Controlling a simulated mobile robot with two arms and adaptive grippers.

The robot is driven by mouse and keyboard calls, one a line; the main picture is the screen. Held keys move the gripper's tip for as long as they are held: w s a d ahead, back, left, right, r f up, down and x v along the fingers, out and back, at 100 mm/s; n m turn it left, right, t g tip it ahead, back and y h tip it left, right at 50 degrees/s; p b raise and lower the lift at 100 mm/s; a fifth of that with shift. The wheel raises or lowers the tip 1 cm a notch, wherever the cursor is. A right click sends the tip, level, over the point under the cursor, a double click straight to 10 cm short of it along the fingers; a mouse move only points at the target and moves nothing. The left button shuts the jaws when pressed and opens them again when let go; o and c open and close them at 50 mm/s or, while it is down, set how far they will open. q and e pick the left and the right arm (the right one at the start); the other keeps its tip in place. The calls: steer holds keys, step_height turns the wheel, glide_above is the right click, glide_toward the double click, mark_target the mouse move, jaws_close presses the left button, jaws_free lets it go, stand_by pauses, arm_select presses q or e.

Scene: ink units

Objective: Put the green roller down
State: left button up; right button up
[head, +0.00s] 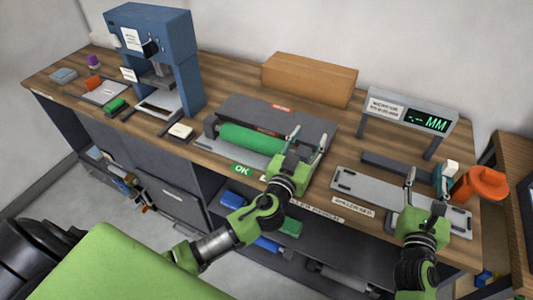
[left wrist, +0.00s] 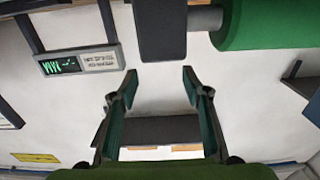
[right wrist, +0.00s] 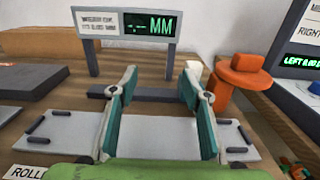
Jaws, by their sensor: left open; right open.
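The green roller (head: 250,139) lies in a grey cradle tray (head: 212,150) in the middle of the bench in the head view. In the left wrist view, the roller (left wrist: 275,25) shows at top right with its grey shaft (left wrist: 205,18) meeting a dark block (left wrist: 160,30). My left gripper (head: 308,138) is open at the roller's right end; its fingers (left wrist: 158,73) have nothing between them. My right gripper (head: 425,178) is open and empty over a light grey plate with dark pegs (right wrist: 60,112). The roller's right end is partly hidden in the head view.
A display gate reading "-.-- MM" (head: 410,108) stands behind the right plate, with an orange object (head: 482,185) at its right. A cardboard box (head: 308,78) and a blue press (head: 160,50) stand further back and left. A green OK label (head: 242,169) is at the cradle's front.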

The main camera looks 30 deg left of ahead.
arm_select(q)
steer(key=shift+a, duration=0.2)
arm_select(e)
steer(key=s, duration=0.7)
steer(key=s+a, duration=0.1)
steer(key=s, duration=0.2)
steer(key=shift+s, duration=0.2)
arm_select(q)
steer(key=shift+a, duration=0.1)
arm_select(e)
steer(key=shift+s+a, duration=0.15)
steer(key=shift+s, duration=0.6)
arm_select(q)
steer(key=shift+f, duration=0.1)
